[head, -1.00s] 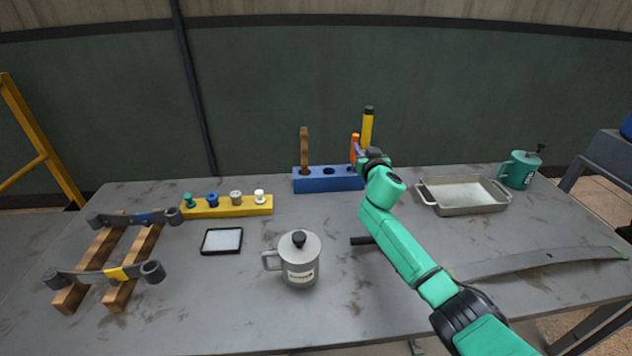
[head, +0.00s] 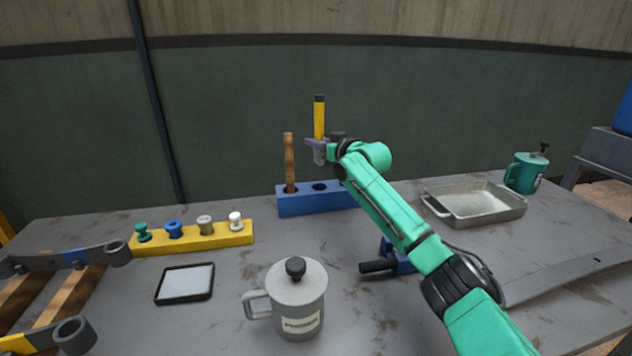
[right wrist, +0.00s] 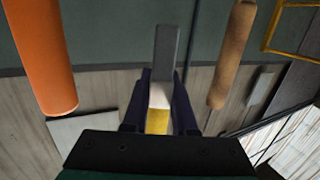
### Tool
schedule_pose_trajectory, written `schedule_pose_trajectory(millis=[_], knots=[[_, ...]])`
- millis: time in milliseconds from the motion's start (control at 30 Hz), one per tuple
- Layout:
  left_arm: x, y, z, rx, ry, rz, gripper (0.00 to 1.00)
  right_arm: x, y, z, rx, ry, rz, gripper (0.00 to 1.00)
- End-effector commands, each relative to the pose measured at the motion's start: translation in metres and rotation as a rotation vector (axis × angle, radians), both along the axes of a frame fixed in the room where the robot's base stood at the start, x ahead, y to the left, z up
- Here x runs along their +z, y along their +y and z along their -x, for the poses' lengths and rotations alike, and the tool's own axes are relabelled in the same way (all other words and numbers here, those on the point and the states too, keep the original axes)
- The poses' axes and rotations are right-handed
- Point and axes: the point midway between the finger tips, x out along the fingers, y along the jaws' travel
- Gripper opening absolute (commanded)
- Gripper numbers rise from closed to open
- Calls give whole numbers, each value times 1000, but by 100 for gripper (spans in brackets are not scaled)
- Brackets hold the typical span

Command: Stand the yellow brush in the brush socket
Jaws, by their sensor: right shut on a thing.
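The yellow brush (head: 319,118), with a dark top end, is upright in my right gripper (head: 318,144). The gripper is shut on it above the blue socket block (head: 310,206). The right wrist view shows the brush's yellow and pale part (right wrist: 158,118) between the fingers (right wrist: 160,95). In the head view the brush's lower end looks clear of the block, over or near an open hole (head: 320,187); the exact alignment is unclear. A brown handle (head: 289,165) stands in the left hole. The block's right end is hidden behind my arm. My left gripper is out of view.
An orange handle (right wrist: 40,55) shows close by in the right wrist view. A yellow rack with several knobs (head: 195,238), a black-framed pad (head: 186,283), a grey lidded pot (head: 297,305), a metal tray (head: 476,205) and a green pot (head: 524,173) stand around the table.

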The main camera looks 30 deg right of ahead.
Motion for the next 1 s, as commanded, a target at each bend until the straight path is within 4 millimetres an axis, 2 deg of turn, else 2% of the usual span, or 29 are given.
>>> schedule_pose_trajectory(millis=[33, 133, 367, 533, 1000], knots=[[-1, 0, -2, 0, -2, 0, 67, -15, 0, 0, -1, 3, 1, 0], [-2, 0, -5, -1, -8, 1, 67, -39, -1, 0, -1, 3, 1, 0], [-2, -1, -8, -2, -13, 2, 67, -69, 0, 0, -1, 1, -1, 0], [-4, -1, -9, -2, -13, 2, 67, -102, 0, 0, -1, 1, 0, 0], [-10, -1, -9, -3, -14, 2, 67, -112, 0, 0, -1, -2, 0, 0]])
